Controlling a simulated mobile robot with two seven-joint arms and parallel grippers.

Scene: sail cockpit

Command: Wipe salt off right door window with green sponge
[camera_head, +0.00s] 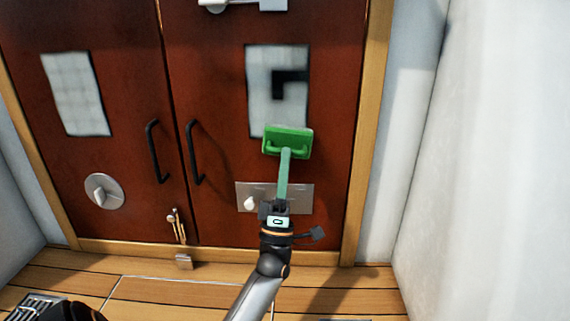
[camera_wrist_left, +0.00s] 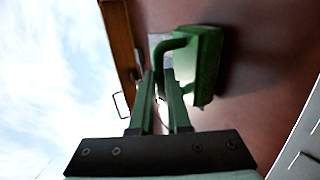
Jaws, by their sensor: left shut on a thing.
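The right door window (camera_head: 260,90) is a pale, salt-coated pane with a dark clear patch in its right middle. The green sponge (camera_head: 300,138) is a block with a handle, in front of the window's lower edge and the door below. Whether it touches the pane I cannot tell. My left gripper (camera_head: 285,154) is shut on the sponge's handle. In the left wrist view, its two long green fingers (camera_wrist_left: 162,82) reach the handle, and the green sponge (camera_wrist_left: 208,60) stands beyond them near the brown door. My right gripper is not in view.
The left door has its own pale window (camera_head: 76,95). Black handles (camera_head: 193,152) stand out near the seam. A metal plate with a knob (camera_head: 300,197) is below the sponge, behind my gripper. A white wall (camera_head: 490,150) closes the right side.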

